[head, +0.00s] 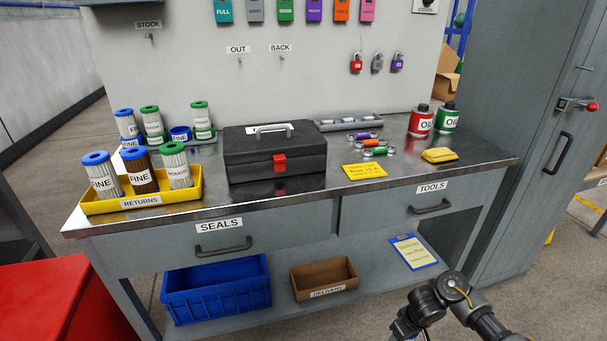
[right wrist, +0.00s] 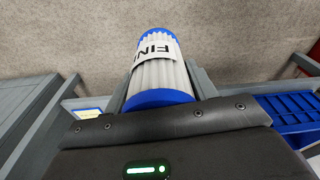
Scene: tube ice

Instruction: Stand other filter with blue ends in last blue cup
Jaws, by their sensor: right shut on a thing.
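A white pleated filter with blue ends and a FINE label (right wrist: 160,75) sits between the fingers of my right gripper (right wrist: 158,82), which is shut on it, in the right wrist view. In the head view only part of my right arm shows at the bottom right, and the held filter is mostly out of frame. An empty-looking blue cup (head: 180,134) stands at the back left of the bench, between a green-ended filter (head: 152,122) and another green-ended filter (head: 201,118). A blue-ended filter (head: 127,125) stands at the row's left end. My left gripper is not in view.
The yellow RETURNS tray (head: 142,203) in front holds two blue-ended filters (head: 103,176) (head: 139,171) and a green-ended one (head: 175,165). A black toolbox (head: 274,155) stands right of the cups. Oil cans (head: 420,121) and a yellow cloth (head: 438,155) are farther right.

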